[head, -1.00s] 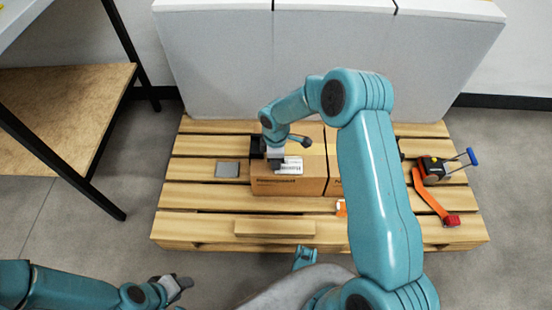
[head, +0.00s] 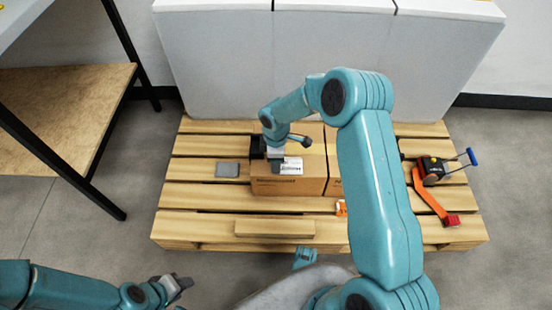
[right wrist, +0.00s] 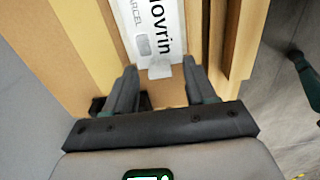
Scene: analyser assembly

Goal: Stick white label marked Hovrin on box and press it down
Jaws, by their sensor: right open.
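The cardboard box (head: 285,187) stands on the wooden pallet. The white label (head: 292,166) lies on the box's top near the front edge. In the right wrist view the label (right wrist: 150,25) shows the printed word Hovrin, partly cut off, and a pale tab at its near end. My right gripper (right wrist: 160,82) is open, with one finger on each side of the label's near end; neither finger grips it. Whether the fingertips touch the box is unclear. In the head view my left gripper (head: 180,284) is low at the left, away from the box; its jaws are too small to read.
A grey flat piece (head: 228,170) lies on the pallet (head: 200,222) left of the box. A strap tool with an orange strap (head: 428,195) lies at the right. Another box adjoins on the right, partly behind my right arm. Pale panels stand behind.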

